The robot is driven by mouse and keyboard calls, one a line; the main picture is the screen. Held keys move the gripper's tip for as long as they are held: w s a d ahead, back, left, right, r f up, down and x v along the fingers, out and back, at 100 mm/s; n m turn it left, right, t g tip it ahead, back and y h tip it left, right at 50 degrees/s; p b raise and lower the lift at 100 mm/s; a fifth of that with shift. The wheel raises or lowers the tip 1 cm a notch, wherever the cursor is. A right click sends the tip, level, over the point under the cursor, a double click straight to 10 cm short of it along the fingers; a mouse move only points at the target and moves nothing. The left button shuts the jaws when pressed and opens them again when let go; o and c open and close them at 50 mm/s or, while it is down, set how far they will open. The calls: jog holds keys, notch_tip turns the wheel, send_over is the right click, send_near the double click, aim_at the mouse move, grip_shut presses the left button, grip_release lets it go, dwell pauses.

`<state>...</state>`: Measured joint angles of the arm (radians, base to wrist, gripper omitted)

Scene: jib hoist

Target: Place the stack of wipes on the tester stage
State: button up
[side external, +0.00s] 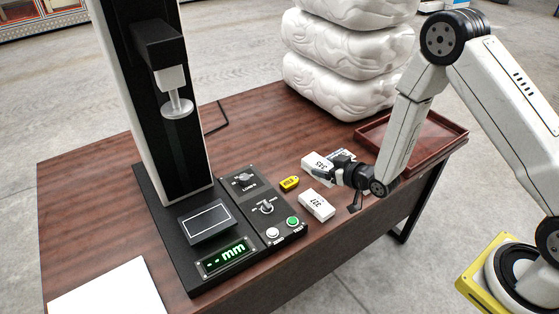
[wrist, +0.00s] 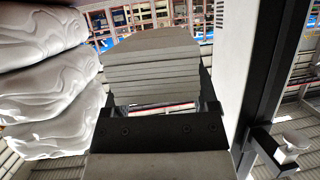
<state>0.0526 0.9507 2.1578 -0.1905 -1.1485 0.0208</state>
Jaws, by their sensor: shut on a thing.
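My gripper (side external: 326,172) is low over the right part of the table, shut on a white stack with a printed number, the stack of wipes (side external: 313,163). In the wrist view the stack (wrist: 165,70) shows many thin pale layers between the dark fingers. I cannot tell whether the stack touches the table. The tester stage (side external: 207,222) is a dark plate with a white outlined rectangle, bare, to the left of my gripper. The tester's round presser foot (side external: 177,107) hangs well above it. A second white numbered block (side external: 317,206) lies on the table in front of my gripper.
A control panel (side external: 265,208) with knobs and buttons and a yellow tag (side external: 289,183) lie between stage and gripper. The tester column (side external: 160,150) stands behind the stage. A red tray (side external: 440,137) and large white wrapped bales (side external: 340,75) are behind. White paper (side external: 108,292) lies front left.

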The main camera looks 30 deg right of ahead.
jog(key=s+a+r+n+g+y, duration=0.1)
jog(key=s+a+r+n+y, duration=0.15)
jog(key=a, duration=0.55)
jog(key=s+a+r+n+g+y, duration=0.1)
jog(key=a+r+n+g+y, duration=0.2)
jog(key=a, duration=0.6)
jog(key=s+a+r+n+y, duration=0.2)
jog(key=a+r, duration=0.2)
jog(key=a, duration=0.4)
send_over(213, 221)
jog(key=s, duration=0.1)
jog(key=f, duration=0.8)
jog(key=shift+s+d+f, duration=0.2)
jog(key=shift+d+f, duration=0.05)
jog(key=shift+f, duration=0.05)
jog(key=shift+w+a+f, duration=0.2)
jog(key=shift+w+f, duration=0.25)
jog(key=shift+f, duration=0.05)
jog(key=shift+f, duration=0.1)
jog(key=shift+w+a+f, duration=0.1)
jog(key=shift+w+f, duration=0.1)
jog(key=shift+f, duration=1.55)
